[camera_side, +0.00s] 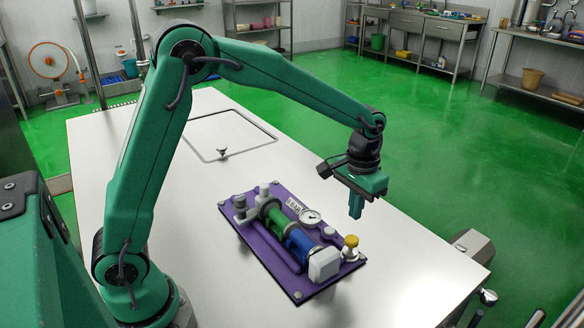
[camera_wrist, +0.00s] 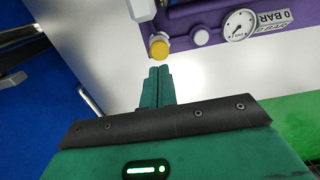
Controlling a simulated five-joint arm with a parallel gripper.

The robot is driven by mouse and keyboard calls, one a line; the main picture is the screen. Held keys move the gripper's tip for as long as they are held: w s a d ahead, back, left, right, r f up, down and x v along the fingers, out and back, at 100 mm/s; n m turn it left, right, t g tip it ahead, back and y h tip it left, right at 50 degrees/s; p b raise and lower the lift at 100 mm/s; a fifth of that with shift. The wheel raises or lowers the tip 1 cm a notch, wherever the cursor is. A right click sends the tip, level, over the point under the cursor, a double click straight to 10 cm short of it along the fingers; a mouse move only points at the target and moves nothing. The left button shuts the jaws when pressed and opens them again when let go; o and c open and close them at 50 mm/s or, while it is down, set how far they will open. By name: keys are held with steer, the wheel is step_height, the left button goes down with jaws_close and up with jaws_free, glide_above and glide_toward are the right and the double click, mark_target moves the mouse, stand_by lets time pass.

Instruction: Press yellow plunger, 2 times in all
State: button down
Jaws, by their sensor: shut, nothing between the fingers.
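The yellow plunger (camera_side: 351,241) stands upright at the right end of the purple base plate (camera_side: 322,288), on a pale metal fitting. In the wrist view the yellow plunger (camera_wrist: 160,47) appears just beyond my fingertips. My gripper (camera_side: 355,215) is shut and empty, its fingers pointing down. In the side view the fingertips are a little above the plunger in the picture, with a visible gap. In the wrist view my gripper (camera_wrist: 160,70) has its fingers together and does not touch the plunger.
The plate also carries a green and blue cylinder (camera_side: 299,243), a round dial gauge (camera_side: 310,218), a pale block (camera_side: 325,264) and a "0 BAR" label (camera_wrist: 273,18). A framed panel with a small knob (camera_side: 222,152) lies further back. The white table is otherwise clear.

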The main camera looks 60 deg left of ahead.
mark_target(351, 239)
steer(key=shift+f, duration=3.15)
steer(key=shift+f, duration=1.3)
step_height(351, 239, up, 15)
steer(key=shift+f, duration=0.2)
stand_by(0.5)
